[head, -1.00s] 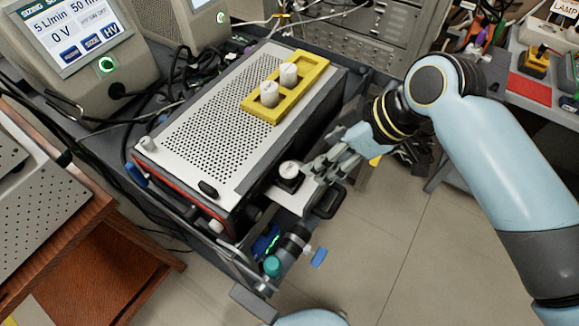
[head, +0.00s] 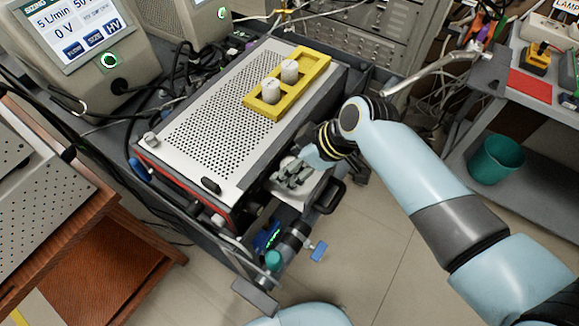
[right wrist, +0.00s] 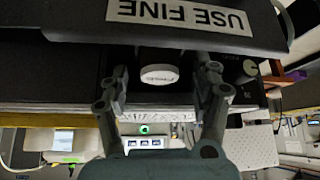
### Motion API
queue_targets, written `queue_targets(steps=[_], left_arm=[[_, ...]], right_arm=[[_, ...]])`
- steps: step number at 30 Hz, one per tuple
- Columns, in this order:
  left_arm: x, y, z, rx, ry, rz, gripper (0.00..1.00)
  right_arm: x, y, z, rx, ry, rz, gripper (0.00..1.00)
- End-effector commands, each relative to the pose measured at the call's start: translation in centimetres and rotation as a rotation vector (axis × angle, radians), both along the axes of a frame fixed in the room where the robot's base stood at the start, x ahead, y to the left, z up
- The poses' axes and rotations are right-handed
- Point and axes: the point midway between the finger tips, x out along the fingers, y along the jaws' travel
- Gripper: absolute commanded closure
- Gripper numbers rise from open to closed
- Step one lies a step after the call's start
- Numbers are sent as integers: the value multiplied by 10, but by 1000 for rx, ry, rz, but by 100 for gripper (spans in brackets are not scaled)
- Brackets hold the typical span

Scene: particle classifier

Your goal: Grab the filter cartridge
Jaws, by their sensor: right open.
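A white round filter cartridge (right wrist: 160,75) sits in a dark holder on the pulled-out drawer (head: 318,188) at the front of the perforated instrument (head: 195,120). My right gripper (right wrist: 162,82) is open, with one finger on each side of the cartridge in the right wrist view; I cannot tell whether they touch it. In the head view my right gripper (head: 287,176) is over the drawer and mostly hides the cartridge. Two more white cartridges, a near one (head: 270,91) and a far one (head: 290,71), stand in a yellow tray (head: 318,70) on the instrument. My left gripper is not in view.
A black drawer handle (head: 329,197) sticks out beside my right gripper. A teal-capped fitting (head: 273,260) and a blue valve handle (head: 318,251) lie in front. A label reading "USE FINE" (right wrist: 180,15) shows in the right wrist view. A green bin (head: 496,159) stands at the right.

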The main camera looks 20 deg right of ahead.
Motion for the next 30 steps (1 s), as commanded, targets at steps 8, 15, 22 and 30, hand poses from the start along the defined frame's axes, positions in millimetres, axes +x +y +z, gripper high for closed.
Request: queue_targets(steps=[8, 15, 22, 30], left_arm=[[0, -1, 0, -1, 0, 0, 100], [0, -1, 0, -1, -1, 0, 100], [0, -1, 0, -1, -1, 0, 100], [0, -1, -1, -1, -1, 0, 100]], right_arm=[[0, 0, 0, -1, -1, -1, 48], [0, 0, 0, -1, -1, -1, 80], [0, 0, 0, -1, -1, -1, 95], [1, 0, 7, 0, -3, 1, 95]])
